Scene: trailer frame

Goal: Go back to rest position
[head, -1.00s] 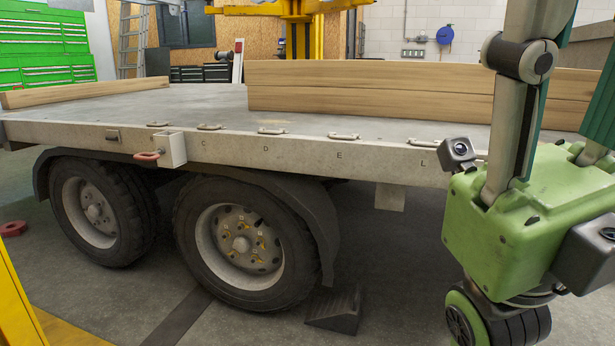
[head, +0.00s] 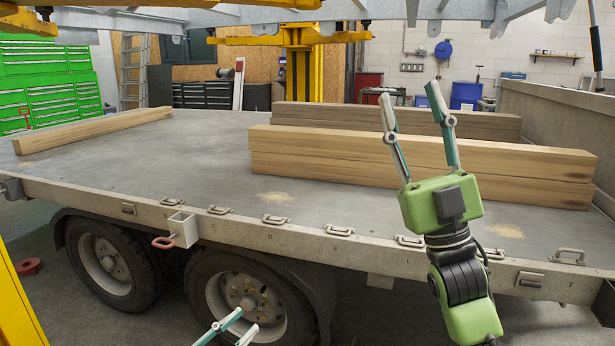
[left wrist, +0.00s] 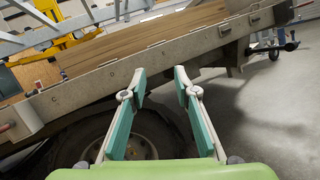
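My right gripper (head: 409,92) is in the head view at centre right. Its two fingers point up and are spread, with nothing between them, in front of the stacked timber. My left gripper (head: 246,319) shows only its finger ends at the bottom edge of the head view, in front of the rear wheel. In the left wrist view my left gripper (left wrist: 161,73) has its fingers apart and empty, facing the side of the trailer (left wrist: 140,70).
The trailer (head: 130,160) carries timber beams (head: 300,155) at right and one beam (head: 90,132) at left. A metal frame (head: 200,17) hangs overhead. A yellow post (head: 17,300) stands at left. Green drawers (head: 50,85) are behind.

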